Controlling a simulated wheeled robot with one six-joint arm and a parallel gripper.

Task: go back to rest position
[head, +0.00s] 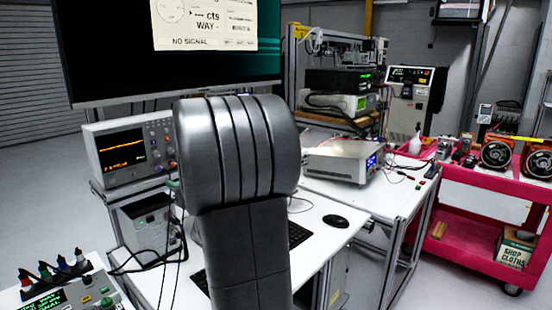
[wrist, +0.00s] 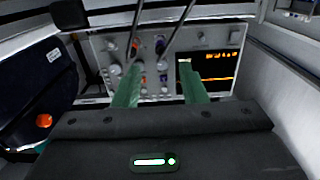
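My gripper (wrist: 158,85) shows in the wrist view as two green fingers set apart, with nothing clearly held between them. The fingers point at the front panel of an oscilloscope (wrist: 172,52), with its knobs and orange trace behind them. I cannot tell whether the fingertips touch the panel. In the head view my grey arm fills the middle and hides most or all of the gripper. The oscilloscope (head: 127,150) stands there just left of my arm.
Dark cables run close by the fingers in the wrist view. A large monitor (head: 110,50) hangs above the oscilloscope. A white power supply (head: 338,160) and a mouse (head: 336,221) lie right of my arm. A red cart (head: 460,235) stands at far right, with grey floor between.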

